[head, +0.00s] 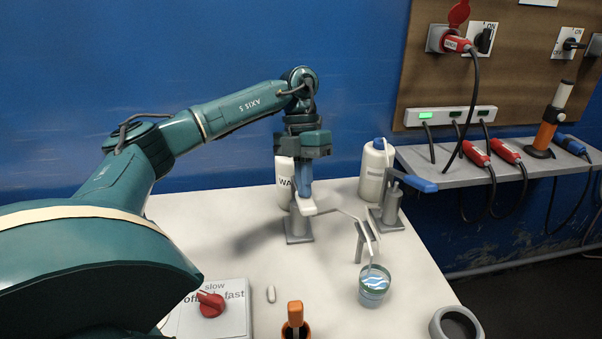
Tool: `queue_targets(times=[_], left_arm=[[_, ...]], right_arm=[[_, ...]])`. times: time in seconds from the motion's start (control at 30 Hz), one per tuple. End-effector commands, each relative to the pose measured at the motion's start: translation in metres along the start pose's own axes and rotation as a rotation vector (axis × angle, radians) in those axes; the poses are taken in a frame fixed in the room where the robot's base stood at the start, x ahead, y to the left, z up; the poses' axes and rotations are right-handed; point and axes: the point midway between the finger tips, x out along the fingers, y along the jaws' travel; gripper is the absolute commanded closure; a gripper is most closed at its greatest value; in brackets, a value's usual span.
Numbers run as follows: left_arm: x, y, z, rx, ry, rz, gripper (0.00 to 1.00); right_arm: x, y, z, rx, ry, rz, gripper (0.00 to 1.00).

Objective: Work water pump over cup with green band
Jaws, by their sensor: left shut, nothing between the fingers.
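The cup with the green band (373,293) stands upright on the table and holds a pale blue, clear-looking liquid. The water pump (298,230) stands left of and behind it, in front of a white bottle whose label shows "WA" (285,182). Its thin spout (352,217) runs to the right and bends down over the cup. My left gripper (304,192) points straight down, shut and empty, with its tips at the pump's pale top (306,206). I cannot tell if they press on it. My right gripper is out of view.
A second pump (388,212) with a blue-tipped lever and a white bottle (373,172) stand to the right. A red-knobbed speed dial (211,304), a small white capsule-shaped piece (271,294), an orange-handled item (295,314) and a grey ring-shaped vessel (457,325) are near the front.

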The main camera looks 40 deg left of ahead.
Motion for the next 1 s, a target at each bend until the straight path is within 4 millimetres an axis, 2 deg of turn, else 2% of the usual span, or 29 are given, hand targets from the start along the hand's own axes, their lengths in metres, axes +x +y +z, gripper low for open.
queue_targets(times=[0.57,0.9,1.0], left_arm=[[-0.004,-0.001,-0.001,0.001,0.005,0.0,1.0],[-0.038,-0.003,-0.002,0.002,0.003,-0.001,1.0],[-0.045,-0.002,0.0,0.002,0.001,-0.001,1.0]], right_arm=[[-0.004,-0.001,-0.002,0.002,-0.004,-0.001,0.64],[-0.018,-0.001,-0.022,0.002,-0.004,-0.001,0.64],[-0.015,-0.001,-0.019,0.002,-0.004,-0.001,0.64]])
